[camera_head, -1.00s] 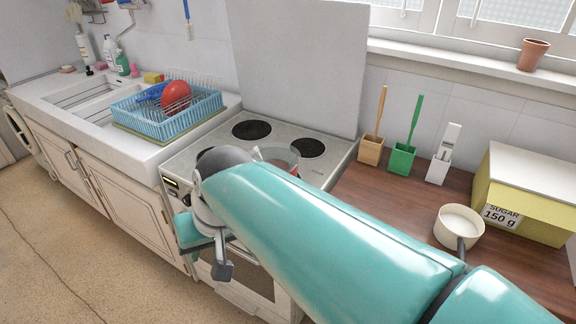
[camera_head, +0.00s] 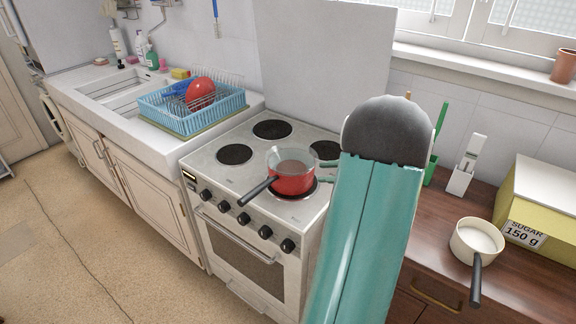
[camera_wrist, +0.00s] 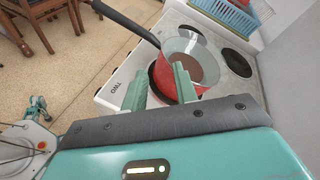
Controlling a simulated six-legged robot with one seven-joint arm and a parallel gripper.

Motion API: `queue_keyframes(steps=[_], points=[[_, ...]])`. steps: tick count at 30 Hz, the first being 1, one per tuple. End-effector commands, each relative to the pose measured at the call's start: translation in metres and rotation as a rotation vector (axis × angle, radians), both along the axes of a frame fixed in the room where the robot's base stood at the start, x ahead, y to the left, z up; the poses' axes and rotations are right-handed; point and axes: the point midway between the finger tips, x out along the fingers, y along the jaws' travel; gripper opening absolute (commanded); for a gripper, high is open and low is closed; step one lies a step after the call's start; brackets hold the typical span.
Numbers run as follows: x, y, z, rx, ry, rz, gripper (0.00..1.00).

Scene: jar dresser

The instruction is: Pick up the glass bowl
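The clear glass bowl (camera_head: 292,155) sits in the top of a red saucepan (camera_head: 293,183) on the front right burner. Something brown shows through the glass. In the wrist view the bowl (camera_wrist: 188,44) and saucepan (camera_wrist: 160,72) are just beyond my fingers. In the head view only my teal fingertips (camera_head: 327,172) show, at the right side of the bowl and pan; my arm hides the rest. I cannot tell whether they touch.
The saucepan's black handle (camera_head: 258,191) sticks out over the stove's (camera_head: 228,181) front left. A blue dish rack (camera_head: 190,112) stands at the sink. On the right counter are a cream pan (camera_head: 477,240) and a yellow sugar box (camera_head: 545,208). Chairs (camera_wrist: 45,18) show in the wrist view.

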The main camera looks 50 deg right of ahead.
Motion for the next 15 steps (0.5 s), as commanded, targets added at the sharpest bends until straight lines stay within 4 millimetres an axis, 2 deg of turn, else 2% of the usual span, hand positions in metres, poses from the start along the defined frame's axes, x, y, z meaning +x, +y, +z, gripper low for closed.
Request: queue_keyframes(steps=[2, 5, 15], points=[[-0.001, -0.006, -0.004, 0.012, -0.01, -0.021, 0.29], [0.01, -0.003, -0.007, 0.014, -0.012, -0.02, 0.29], [0.068, 0.016, -0.027, 0.013, -0.01, -0.014, 0.29]])
